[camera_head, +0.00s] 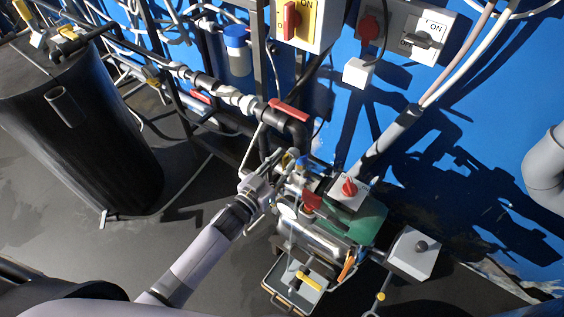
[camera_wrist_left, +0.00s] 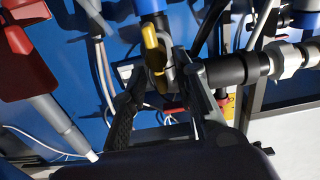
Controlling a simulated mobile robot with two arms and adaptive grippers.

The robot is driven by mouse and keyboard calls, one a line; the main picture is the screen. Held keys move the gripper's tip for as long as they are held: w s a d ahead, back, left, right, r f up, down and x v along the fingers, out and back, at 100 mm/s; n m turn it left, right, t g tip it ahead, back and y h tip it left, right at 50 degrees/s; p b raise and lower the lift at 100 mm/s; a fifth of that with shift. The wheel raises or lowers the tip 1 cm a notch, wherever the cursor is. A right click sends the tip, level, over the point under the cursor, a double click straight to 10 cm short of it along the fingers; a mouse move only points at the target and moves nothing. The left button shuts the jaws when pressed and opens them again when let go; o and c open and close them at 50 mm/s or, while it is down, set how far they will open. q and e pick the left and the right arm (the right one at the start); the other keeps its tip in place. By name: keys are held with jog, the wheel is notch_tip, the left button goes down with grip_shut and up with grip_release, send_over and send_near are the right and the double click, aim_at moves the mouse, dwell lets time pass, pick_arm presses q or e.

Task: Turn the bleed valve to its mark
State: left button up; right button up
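A small valve with a yellow lever (camera_wrist_left: 152,46) shows in the left wrist view, on a dark pipe fitting; I take it for the bleed valve. In the head view a small yellow and blue fitting (camera_head: 301,164) sits above the pump, close to my left gripper (camera_head: 266,181). In the left wrist view the fingers of my left gripper (camera_wrist_left: 164,72) stand apart on either side of the yellow lever, with space around it. I cannot tell whether either finger touches it. The valve's mark cannot be made out. My right gripper is not in view.
A green pump motor (camera_head: 368,222) carries a box with a red knob (camera_head: 349,188). A red-handled pipe valve (camera_head: 289,110) is above the gripper. Switch boxes (camera_head: 308,22) hang on the blue wall. A black tank (camera_head: 85,140) stands left, with open floor between.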

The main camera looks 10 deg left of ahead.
pick_arm(q)
jog(key=c, duration=0.5)
grip_shut()
jog(key=shift+m, duration=0.4)
jog(key=m, duration=0.3)
jog(key=shift+s+d+f+m, duration=0.1)
jog(key=shift+d+m, duration=0.2)
jog(key=m+b, duration=0.1)
jog(key=m, duration=0.3)
jog(key=f+m+b, duration=0.1)
jog(key=m+b, duration=0.1)
jog(key=m, duration=0.3)
jog(key=d+m+b, duration=0.1)
jog(key=m, duration=0.3)
jog(key=shift+s+f+m, duration=0.25)
jog(key=shift+f+m, duration=0.05)
jog(key=shift+b, duration=0.3)
